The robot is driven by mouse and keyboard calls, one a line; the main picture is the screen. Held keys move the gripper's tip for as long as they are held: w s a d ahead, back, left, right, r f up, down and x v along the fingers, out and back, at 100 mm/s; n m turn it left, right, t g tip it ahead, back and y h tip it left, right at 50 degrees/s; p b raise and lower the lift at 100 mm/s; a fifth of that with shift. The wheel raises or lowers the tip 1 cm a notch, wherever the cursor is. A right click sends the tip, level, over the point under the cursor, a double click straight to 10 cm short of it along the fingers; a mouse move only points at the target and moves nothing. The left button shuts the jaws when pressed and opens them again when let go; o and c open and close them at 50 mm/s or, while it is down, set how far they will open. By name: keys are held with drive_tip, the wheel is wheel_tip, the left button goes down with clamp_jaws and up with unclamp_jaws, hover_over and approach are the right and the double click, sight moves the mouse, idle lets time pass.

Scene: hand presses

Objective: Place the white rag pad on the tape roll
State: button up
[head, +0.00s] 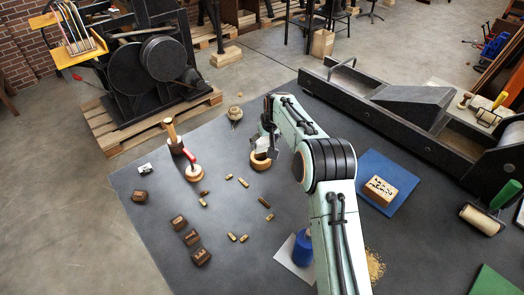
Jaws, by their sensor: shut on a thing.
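My gripper (263,148) hangs over the tape roll, with its dark fingers apart around a small pale thing, which looks like the white rag pad (262,144). The fingers and wrist hide much of it. The tape roll (261,164) is a tan ring lying on the dark table, directly below the fingertips. From this view I cannot tell whether the pad touches the roll or is just above it.
Left are a red-handled tool (191,165), a wooden-handled tool (173,138) and letter blocks (192,238). Small brass pieces (244,182) lie between. A blue bottle (302,249) and a blue mat (401,171) are right.

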sight(262, 151)
drive_tip(key=w+f, duration=0.1)
drive_tip(key=f, duration=0.1)
drive_tip(key=w+f, duration=0.1)
drive_tip(key=w, duration=0.1)
drive_tip(key=w+a+f, duration=0.1)
drive_tip(key=f, duration=0.1)
drive_tip(key=shift+w+f, duration=0.2)
drive_tip(key=shift+f, duration=1.55)
drive_tip(key=o, duration=1.1)
drive_tip(key=shift+f, duration=0.1)
drive_tip(key=v, duration=1.2)
drive_tip(key=shift+r, duration=0.2)
